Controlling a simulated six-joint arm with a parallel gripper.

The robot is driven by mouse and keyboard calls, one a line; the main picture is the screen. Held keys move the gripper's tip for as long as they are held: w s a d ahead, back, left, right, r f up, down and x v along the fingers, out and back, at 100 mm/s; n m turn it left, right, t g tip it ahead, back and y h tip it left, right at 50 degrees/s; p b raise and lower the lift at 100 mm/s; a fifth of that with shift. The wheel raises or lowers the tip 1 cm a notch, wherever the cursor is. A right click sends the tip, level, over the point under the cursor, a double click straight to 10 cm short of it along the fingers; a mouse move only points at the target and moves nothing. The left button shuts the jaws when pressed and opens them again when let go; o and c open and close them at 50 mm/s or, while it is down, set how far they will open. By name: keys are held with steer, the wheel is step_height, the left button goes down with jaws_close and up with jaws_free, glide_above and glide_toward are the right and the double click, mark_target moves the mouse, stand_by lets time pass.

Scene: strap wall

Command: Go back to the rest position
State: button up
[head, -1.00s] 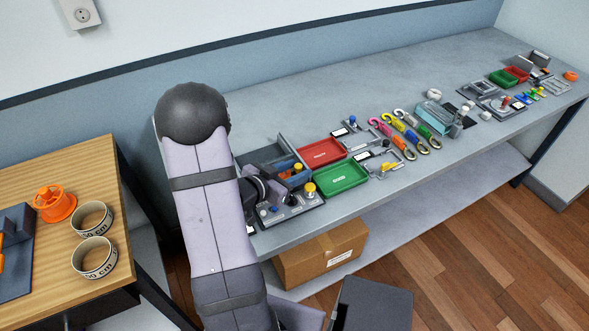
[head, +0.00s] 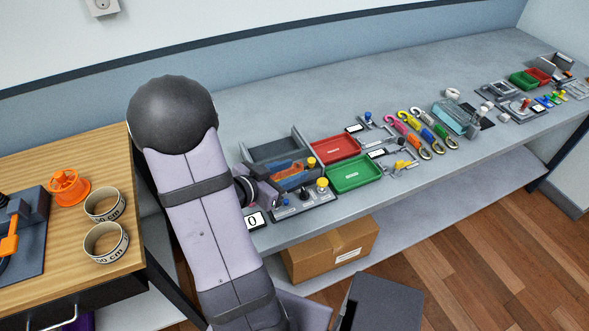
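My arm's pale upper link and dark elbow joint fill the left middle of the head view. A small dark and lilac wrist part shows to the right of the link, close to a grey panel (head: 298,203) with knobs and a yellow button on the bench's near edge. The fingers of my gripper cannot be made out there, so I cannot tell whether it is open or holds anything. Right behind the panel is a dark grey tray (head: 277,148) with a blue and orange item (head: 290,174) by it. My link hides part of this area.
The grey bench (head: 340,100) carries a red tray (head: 336,149), a green tray (head: 354,173), coloured carabiners (head: 428,131) and more fixtures to the right. A wooden table (head: 60,165) at left holds an orange spool (head: 69,187) and two tape rings (head: 105,204). A cardboard box (head: 331,249) is below.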

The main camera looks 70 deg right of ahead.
stand_by(0.3)
steer(key=shift+w, duration=0.35)
steer(key=w+a+r+n+t+y+p, duration=0.35)
steer(key=w+a+n+t, duration=0.35)
steer(key=w, duration=0.5)
steer(key=w+a+r+n+t+y+p, duration=0.25)
steer(key=w+a+t+p, duration=0.2)
steer(key=w+a, duration=0.6)
steer(key=w+a+r+n+g+y+p, duration=0.1)
steer(key=a+r+n+y+p, duration=0.15)
steer(key=a, duration=0.45)
steer(key=w+a+r+n+y+p, duration=0.1)
steer(key=a+n+y+p, duration=0.25)
steer(key=a, duration=0.45)
steer(key=s+a+r+n+g+p, duration=0.2)
steer(key=s+a+n, duration=0.1)
steer(key=s, duration=0.3)
steer(key=s+a+r+n+g+p, duration=0.2)
steer(key=s+a+r+n+g, duration=0.1)
steer(key=s, duration=0.3)
steer(key=shift+s+a+r+n, duration=0.25)
steer(key=shift+s+n, duration=0.05)
steer(key=shift+n, duration=0.25)
